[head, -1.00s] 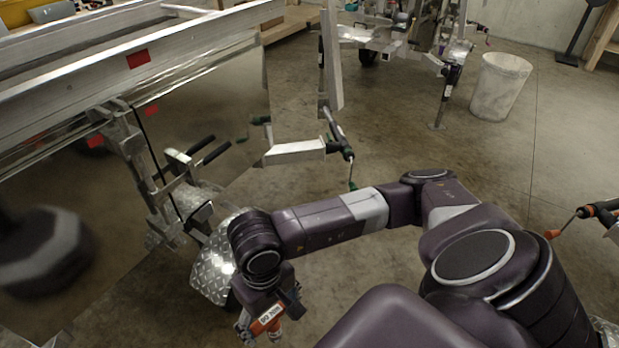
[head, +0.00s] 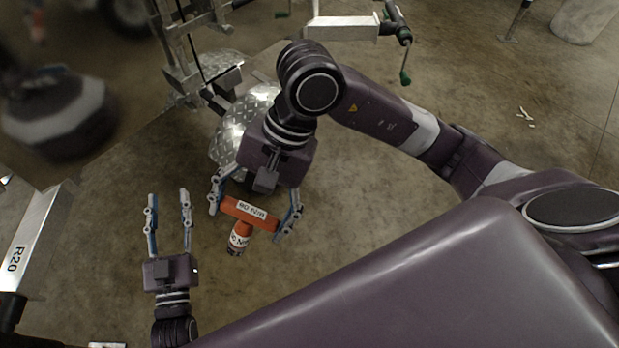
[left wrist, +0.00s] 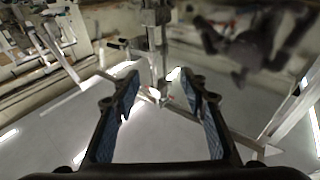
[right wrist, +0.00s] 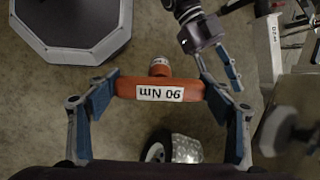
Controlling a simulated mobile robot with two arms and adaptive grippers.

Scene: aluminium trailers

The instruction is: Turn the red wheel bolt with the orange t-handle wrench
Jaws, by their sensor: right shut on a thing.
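The orange t-handle wrench (head: 250,212) has a white "90 Nm" label on its crossbar. My right gripper (head: 252,208) is shut on the crossbar, with a finger at each end. The crossbar also spans the fingers in the right wrist view (right wrist: 160,90), its short stem pointing away from the palm. My left gripper (head: 168,197) is open and empty, to the left of the wrench and apart from it. Its open fingers show in the left wrist view (left wrist: 160,95), with nothing between them. I cannot make out the red wheel bolt in any view.
A diamond-plate fender (head: 238,125) is just behind my right gripper; a wheel (right wrist: 155,148) shows beside it in the right wrist view. A metal beam marked R20 (head: 30,240) is at far left. A green-handled crank jack (head: 397,25) stands behind. Floor around the wrench is clear.

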